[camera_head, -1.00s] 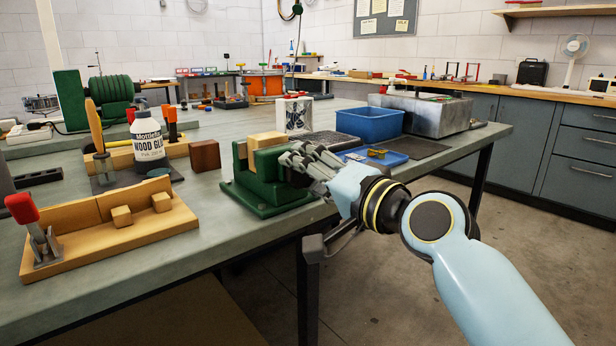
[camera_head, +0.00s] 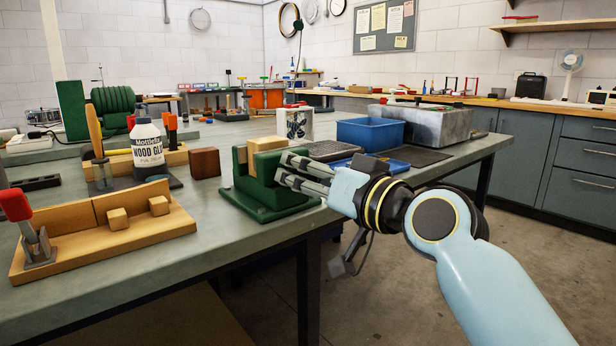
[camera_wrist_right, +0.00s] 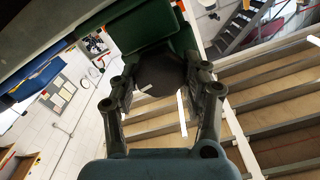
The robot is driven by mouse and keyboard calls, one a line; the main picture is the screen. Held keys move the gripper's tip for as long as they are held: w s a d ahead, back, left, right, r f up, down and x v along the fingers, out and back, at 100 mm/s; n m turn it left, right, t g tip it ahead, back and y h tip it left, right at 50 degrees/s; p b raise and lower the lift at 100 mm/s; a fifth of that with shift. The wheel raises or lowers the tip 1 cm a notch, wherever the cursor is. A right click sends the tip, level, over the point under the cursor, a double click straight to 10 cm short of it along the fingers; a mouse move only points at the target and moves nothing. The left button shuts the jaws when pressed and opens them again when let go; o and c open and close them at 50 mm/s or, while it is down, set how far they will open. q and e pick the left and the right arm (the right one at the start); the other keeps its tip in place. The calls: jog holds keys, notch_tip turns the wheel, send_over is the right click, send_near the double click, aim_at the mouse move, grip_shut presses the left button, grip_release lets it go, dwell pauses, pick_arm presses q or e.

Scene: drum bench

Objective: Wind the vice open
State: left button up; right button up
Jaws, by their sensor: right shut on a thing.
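The green vice (camera_head: 262,203) stands at the front edge of the bench, with a pale wooden block (camera_head: 266,144) between its jaws. My right gripper (camera_head: 287,173) is at the vice's right side. In the right wrist view, its two fingers (camera_wrist_right: 164,88) close around a dark round knob (camera_wrist_right: 158,75) in front of the green vice body (camera_wrist_right: 150,25). The knob is hidden behind the fingers in the head view. My left gripper is not in view.
Left of the vice are a brown block (camera_head: 204,163), a glue bottle (camera_head: 148,146) and a wooden jig with a red-handled clamp (camera_head: 110,236). Behind are a white fan box (camera_head: 293,122), a blue bin (camera_head: 370,133) and a metal box (camera_head: 432,122). Open floor lies right of the bench.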

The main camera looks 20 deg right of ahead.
dwell(0.4)
jog(key=o, duration=1.2)
jog(key=shift+w+a, duration=0.1)
jog(key=shift+w, duration=0.05)
jog(key=shift+c, duration=0.2)
jog(key=v, duration=1.2)
